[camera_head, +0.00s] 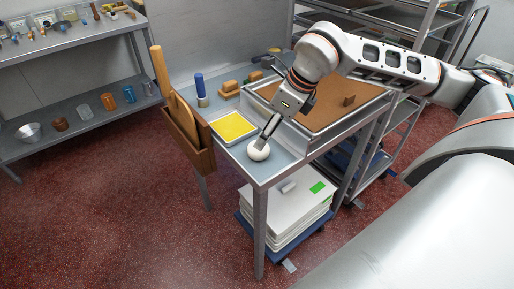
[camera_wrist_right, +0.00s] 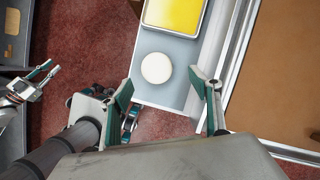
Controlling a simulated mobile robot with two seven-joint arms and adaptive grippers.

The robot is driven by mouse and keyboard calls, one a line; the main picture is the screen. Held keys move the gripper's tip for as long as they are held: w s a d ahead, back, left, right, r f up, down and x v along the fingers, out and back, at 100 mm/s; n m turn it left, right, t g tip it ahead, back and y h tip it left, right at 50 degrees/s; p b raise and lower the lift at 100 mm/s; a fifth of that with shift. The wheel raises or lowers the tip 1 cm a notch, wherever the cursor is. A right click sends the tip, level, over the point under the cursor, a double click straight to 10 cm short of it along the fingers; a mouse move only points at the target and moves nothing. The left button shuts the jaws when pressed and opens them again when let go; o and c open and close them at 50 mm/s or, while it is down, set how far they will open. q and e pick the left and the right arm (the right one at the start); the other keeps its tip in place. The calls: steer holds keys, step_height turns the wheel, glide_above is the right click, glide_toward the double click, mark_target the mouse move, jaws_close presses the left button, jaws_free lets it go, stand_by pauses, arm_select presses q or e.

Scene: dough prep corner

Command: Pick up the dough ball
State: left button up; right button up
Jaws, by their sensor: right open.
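The dough ball (camera_head: 258,150) is a round, cream-white ball on the near end of the grey metal table (camera_head: 284,177). In the right wrist view the dough ball (camera_wrist_right: 157,67) shows whole, just beyond the fingertips. My right gripper (camera_head: 263,141) comes down from above, close to the ball. In the right wrist view my right gripper (camera_wrist_right: 163,84) is open and empty, its two fingers spread wider than the ball. Contact cannot be told. What looks like my left gripper (camera_wrist_right: 44,76) shows at the left of that view, well away from the ball; its opening is unclear.
A tray with yellow content (camera_head: 233,127) lies behind the ball. A large metal-rimmed tray with a brown surface (camera_head: 325,100) stands right of it. A wooden holder (camera_head: 190,145) with wooden tools hangs on the table's left side. White stacked boxes (camera_head: 284,215) stand below.

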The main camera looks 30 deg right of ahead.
steer(key=x, duration=0.6)
steer(key=shift+a+f+p, duration=0.25)
steer(key=shift+a+p, duration=0.1)
steer(key=shift+p, duration=0.05)
steer(key=c, duration=1.3)
